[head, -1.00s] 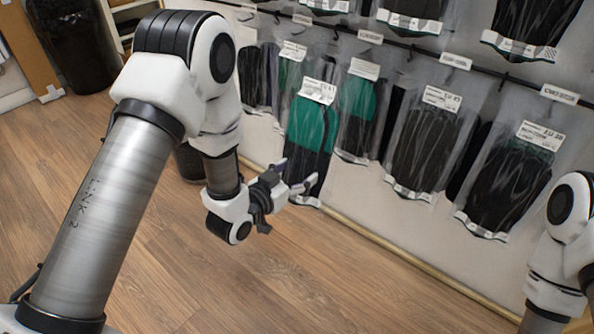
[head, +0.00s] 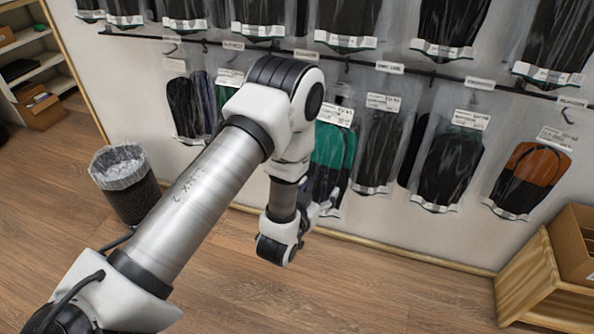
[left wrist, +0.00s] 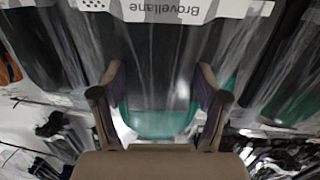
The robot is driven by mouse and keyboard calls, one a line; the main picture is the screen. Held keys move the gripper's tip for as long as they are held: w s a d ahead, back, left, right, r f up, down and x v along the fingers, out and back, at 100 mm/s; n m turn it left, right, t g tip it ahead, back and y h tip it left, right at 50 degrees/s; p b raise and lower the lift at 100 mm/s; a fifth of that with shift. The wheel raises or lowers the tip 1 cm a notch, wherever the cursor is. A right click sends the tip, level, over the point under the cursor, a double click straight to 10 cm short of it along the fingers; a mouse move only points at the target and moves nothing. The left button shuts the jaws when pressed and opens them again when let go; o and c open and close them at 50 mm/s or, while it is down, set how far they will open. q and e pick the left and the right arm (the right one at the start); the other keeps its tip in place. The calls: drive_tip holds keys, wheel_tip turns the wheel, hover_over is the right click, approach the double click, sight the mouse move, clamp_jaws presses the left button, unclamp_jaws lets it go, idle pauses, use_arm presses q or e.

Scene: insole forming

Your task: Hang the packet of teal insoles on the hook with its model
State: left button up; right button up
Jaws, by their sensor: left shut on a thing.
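My left gripper (head: 318,207) is at the lower left edge of a clear packet of teal and black insoles (head: 332,148), in front of the wall display. It is shut on the packet. In the left wrist view a teal insole end (left wrist: 158,123) shows between the two fingers (left wrist: 160,105), with a white "Brovellane" label strip (left wrist: 185,8) beyond. The packet's white label (head: 336,113) is at its top. My arm hides part of its left side. I cannot tell whether its top touches a hook. My right gripper is not in view.
A black rail (head: 450,78) with hooks and price tags carries several packets. Black insoles (head: 450,165) and orange-black insoles (head: 527,172) hang to the right. A wire bin (head: 128,190) stands left, a wooden crate (head: 535,275) right. The floor between is clear.

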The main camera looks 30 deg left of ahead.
use_arm(q)
drive_tip(key=s+a+r+n+y+p, duration=0.1)
drive_tip(key=s+a+r+y+p, duration=0.2)
drive_tip(key=a, duration=0.5)
drive_tip(key=w+a+f+h+b, duration=0.1)
drive_tip(key=w+a+f+b, duration=0.1)
drive_tip(key=w, duration=0.6)
drive_tip(key=shift+a+b, duration=0.45)
drive_tip(key=shift+b, duration=0.5)
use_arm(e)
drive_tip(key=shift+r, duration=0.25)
use_arm(q)
drive_tip(key=shift+w+f, duration=0.1)
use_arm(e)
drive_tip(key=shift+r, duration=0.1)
use_arm(q)
drive_tip(key=o, duration=1.2)
